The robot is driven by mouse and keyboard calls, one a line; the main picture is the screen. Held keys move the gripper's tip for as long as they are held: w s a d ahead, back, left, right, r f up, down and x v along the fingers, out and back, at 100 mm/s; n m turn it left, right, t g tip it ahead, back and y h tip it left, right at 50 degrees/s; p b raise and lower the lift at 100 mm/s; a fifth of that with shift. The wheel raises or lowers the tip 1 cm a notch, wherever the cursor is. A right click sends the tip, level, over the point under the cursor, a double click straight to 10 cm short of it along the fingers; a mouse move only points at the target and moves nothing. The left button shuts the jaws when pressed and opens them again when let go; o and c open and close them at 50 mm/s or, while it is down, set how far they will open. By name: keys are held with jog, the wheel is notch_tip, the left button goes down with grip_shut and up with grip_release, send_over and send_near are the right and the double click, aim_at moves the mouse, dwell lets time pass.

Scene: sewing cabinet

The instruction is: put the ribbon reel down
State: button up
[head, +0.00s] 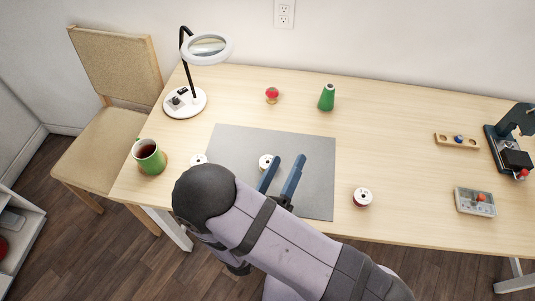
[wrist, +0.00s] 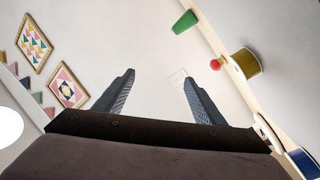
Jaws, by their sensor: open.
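Several small reels with white ends stand on the table; I cannot tell which is the ribbon reel. One reel (head: 265,160) stands upright on the grey mat (head: 231,137), just left of my gripper (head: 286,161). Another reel (head: 199,159) is at the mat's left edge, partly hidden by my arm. A third reel (head: 362,197), with a dark red side, stands right of the mat. My gripper is open, and in the wrist view nothing shows between its fingers (wrist: 159,78). An olive-yellow cylinder (wrist: 245,62), seemingly a reel, shows right of the fingers there.
A pincushion (head: 272,95) and green cone (head: 327,97) stand behind the mat. A magnifier lamp (head: 186,103) and green mug (head: 150,157) are at left. A wooden holder (head: 457,141), grey box (head: 475,202) and sewing machine (head: 511,150) are at right.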

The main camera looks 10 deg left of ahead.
jog(key=w+d+r+n+h+p, duration=0.2)
jog(key=w+d+r+n+p, duration=0.25)
jog(key=d+r, duration=0.25)
jog(key=g+y, duration=0.6)
jog(key=y, duration=0.7)
send_near(268, 164)
jog(key=w+d, duration=0.1)
jog(key=w, duration=0.1)
jog(key=w+d, duration=0.2)
jog(key=w, duration=0.1)
jog(key=w+d, duration=0.1)
jog(key=w, duration=0.1)
jog(key=shift+w+d+r+p, duration=0.3)
jog(key=shift+w+d+p, duration=0.05)
jog(key=shift+w+d, duration=0.05)
jog(key=s+a, duration=0.1)
jog(key=s+a+f+m+g+y, duration=0.1)
jog(key=s, duration=0.1)
jog(key=s+a+y, duration=0.1)
jog(key=shift+s+f+m+g, duration=0.15)
jog(key=shift+s+m+g, duration=0.05)
jog(key=shift+m+g, duration=0.2)
jog(key=shift+s+a+y, duration=0.25)
jog(key=shift+s+y, duration=0.1)
jog(key=shift+y, duration=0.15)
jog(key=shift+p+x, duration=0.6)
jog(key=shift+x, duration=1.15)
jog(key=shift+p+x, duration=0.65)
jog(key=shift+x, duration=1.3)
